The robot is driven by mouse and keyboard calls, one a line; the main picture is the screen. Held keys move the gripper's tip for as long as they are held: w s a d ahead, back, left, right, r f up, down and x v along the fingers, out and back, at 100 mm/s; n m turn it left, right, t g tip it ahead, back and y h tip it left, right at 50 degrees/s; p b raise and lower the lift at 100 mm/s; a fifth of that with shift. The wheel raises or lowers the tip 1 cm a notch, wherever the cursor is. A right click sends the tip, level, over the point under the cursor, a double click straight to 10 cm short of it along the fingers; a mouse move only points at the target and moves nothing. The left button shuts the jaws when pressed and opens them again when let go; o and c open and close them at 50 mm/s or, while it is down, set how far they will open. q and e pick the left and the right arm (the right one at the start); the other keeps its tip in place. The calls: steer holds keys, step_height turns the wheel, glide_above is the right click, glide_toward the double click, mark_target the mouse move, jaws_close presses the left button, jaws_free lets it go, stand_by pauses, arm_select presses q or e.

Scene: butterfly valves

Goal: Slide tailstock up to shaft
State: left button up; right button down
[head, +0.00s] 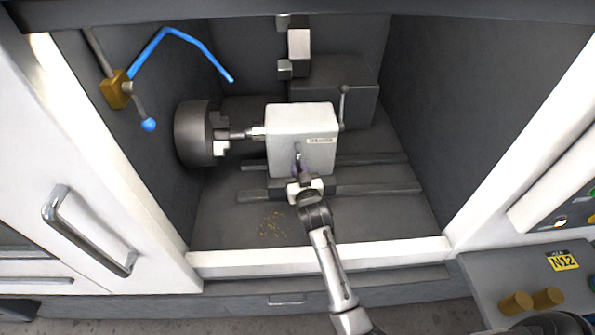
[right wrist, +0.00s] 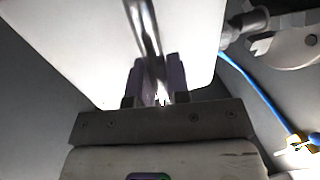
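The tailstock (head: 300,125) is a white box on the rails inside the machine; it fills much of the right wrist view (right wrist: 80,40). The shaft (head: 237,135) sticks out of the dark chuck (head: 194,134) towards the tailstock's left side. The shaft's end lies close to the tailstock's tip; I cannot tell if they touch. My right gripper (head: 299,172) is at the tailstock's front face. In the right wrist view its fingers (right wrist: 157,85) stand close on both sides of a metal handle (right wrist: 146,32) and look shut on it. My left gripper is not in view.
Two rails (head: 375,190) run left to right under the tailstock. A blue hose (head: 185,37) hangs at the upper left. A thin lever (head: 343,105) stands at the tailstock's right. Yellow chips (head: 271,224) lie on the floor. The rails are clear right of the tailstock.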

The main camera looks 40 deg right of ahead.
steer(key=c, duration=1.1)
jaws_free()
steer(key=v, duration=0.7)
steer(key=shift+s, duration=0.3)
